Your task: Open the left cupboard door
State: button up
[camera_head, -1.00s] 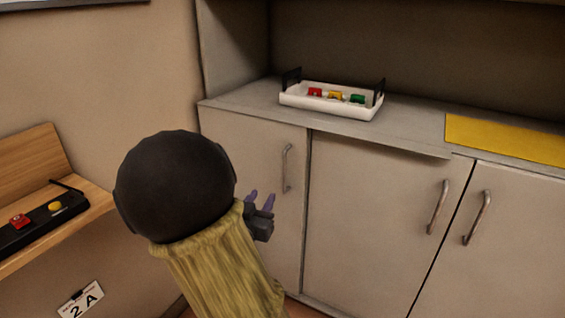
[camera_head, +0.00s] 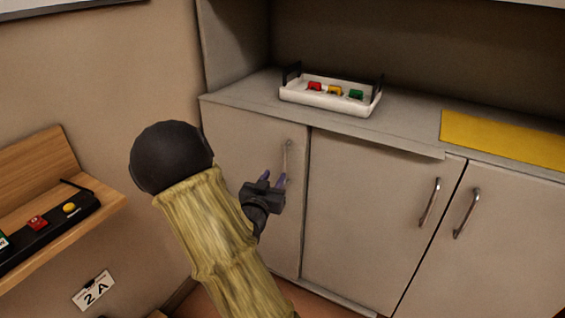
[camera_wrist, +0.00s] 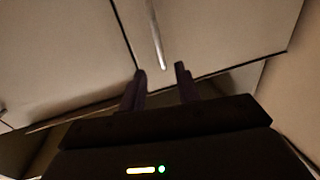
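The left cupboard door (camera_head: 245,165) is pale grey and appears shut. Its upright metal bar handle (camera_head: 288,150) is near the door's right edge, and the lower part is hidden behind my gripper (camera_head: 274,177).
A white tray (camera_head: 328,102) with red, yellow and green items stands on the counter (camera_head: 410,131). A yellow mat (camera_head: 505,138) lies to the right. More doors with handles adjoin on the right. A wooden shelf (camera_head: 104,213) with a black panel is at left.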

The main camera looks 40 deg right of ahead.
aim_at(284, 160)
jog(key=b+x, duration=0.1)
jog(key=x, duration=0.8)
grip_shut()
